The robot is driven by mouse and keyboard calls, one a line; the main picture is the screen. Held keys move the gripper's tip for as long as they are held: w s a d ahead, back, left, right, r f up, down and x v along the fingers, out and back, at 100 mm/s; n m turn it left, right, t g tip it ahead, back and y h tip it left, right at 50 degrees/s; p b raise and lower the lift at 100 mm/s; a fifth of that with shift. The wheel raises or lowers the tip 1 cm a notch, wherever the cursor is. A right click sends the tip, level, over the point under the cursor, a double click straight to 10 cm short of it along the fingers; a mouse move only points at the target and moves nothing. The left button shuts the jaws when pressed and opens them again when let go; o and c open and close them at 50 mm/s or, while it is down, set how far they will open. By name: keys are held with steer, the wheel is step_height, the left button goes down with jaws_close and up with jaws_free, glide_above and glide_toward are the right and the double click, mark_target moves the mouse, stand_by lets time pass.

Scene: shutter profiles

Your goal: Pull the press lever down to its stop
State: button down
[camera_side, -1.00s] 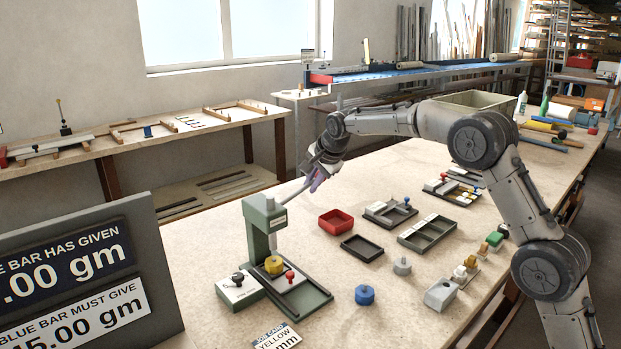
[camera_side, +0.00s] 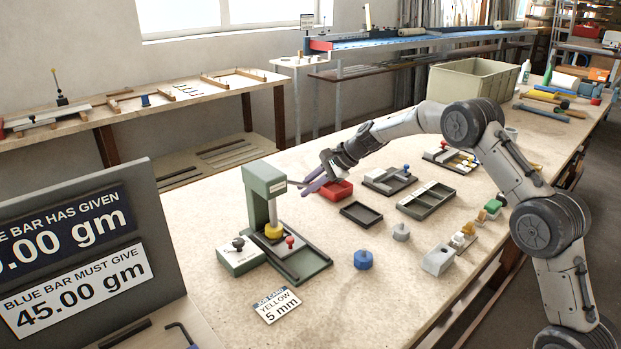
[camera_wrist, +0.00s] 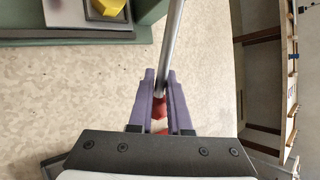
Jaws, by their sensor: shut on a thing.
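The green press (camera_side: 257,190) stands on the bench, left of my gripper. Its grey lever (camera_wrist: 173,45) runs from the press head to my gripper; in the side view it is short and partly hidden. My gripper (camera_side: 314,185) is shut on the lever, right of the press head and above the bench. In the wrist view its purple fingers (camera_wrist: 157,88) close around the rod near its end, with something red between them. Whether the lever touches a stop cannot be seen.
A dark shallow tray (camera_side: 361,214), a grey divided tray (camera_side: 426,201) and a blue knob piece (camera_side: 363,260) stand to the right. A job card (camera_side: 277,305) lies in front.

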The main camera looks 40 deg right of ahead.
steer(key=shift+s+a+f, duration=0.15)
steer(key=shift+a+f, duration=0.2)
steer(key=shift+f, duration=0.2)
steer(key=shift+s+a+f, duration=0.1)
steer(key=shift+a+f, duration=0.25)
steer(key=shift+f, duration=0.2)
steer(key=c, duration=0.9)
jaws_free()
steer(key=shift+w+d+r, duration=0.1)
steer(key=shift+r, duration=0.1)
steer(key=shift+s+d+r, duration=0.2)
steer(key=shift+d+r, duration=0.1)
steer(key=shift+r, duration=0.2)
steer(key=shift+v, duration=6.35)
